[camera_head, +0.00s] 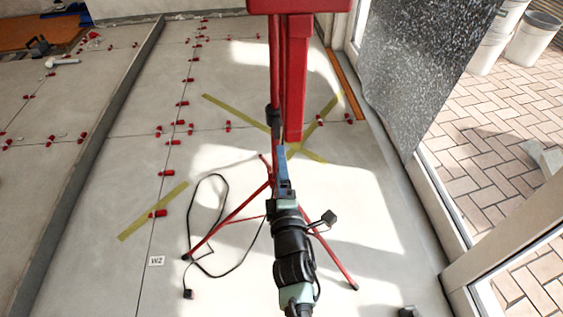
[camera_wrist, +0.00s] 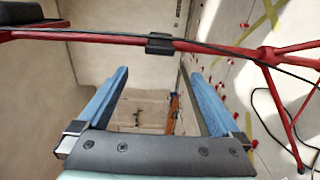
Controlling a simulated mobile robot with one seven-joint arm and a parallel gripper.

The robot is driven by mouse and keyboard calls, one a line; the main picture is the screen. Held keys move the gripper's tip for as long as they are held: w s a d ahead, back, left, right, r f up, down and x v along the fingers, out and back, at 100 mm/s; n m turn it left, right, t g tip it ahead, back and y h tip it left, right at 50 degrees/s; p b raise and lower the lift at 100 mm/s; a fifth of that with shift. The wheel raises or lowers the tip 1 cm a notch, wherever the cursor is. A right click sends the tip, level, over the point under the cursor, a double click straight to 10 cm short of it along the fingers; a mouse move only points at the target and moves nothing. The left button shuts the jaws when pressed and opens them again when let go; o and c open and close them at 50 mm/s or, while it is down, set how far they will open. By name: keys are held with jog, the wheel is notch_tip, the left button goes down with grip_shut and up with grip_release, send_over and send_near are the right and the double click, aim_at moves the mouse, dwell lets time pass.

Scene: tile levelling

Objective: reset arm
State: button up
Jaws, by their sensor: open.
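My arm reaches forward from the bottom of the head view, and my gripper (camera_head: 282,150) with its blue fingers points away over the tiled floor. In the wrist view my gripper (camera_wrist: 158,82) has its two blue fingers wide apart, with nothing between them. A red stand (camera_head: 297,85) with a post and splayed legs rises just beyond and around the gripper in the head view. In the wrist view a red tube of the stand (camera_wrist: 100,37) crosses above the fingertips. Whether the gripper touches the stand cannot be told.
The grey tiled floor (camera_head: 120,210) carries several red levelling clips (camera_head: 166,172) along its joints and yellow tape strips (camera_head: 150,212). A black cable (camera_head: 195,220) lies left of the stand. A raised strip (camera_head: 90,160) runs along the left. A glazed door frame (camera_head: 505,255) and buckets (camera_head: 530,38) stand right.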

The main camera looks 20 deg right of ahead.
jog(key=shift+s+a, duration=0.15)
jog(key=shift+s, duration=0.3)
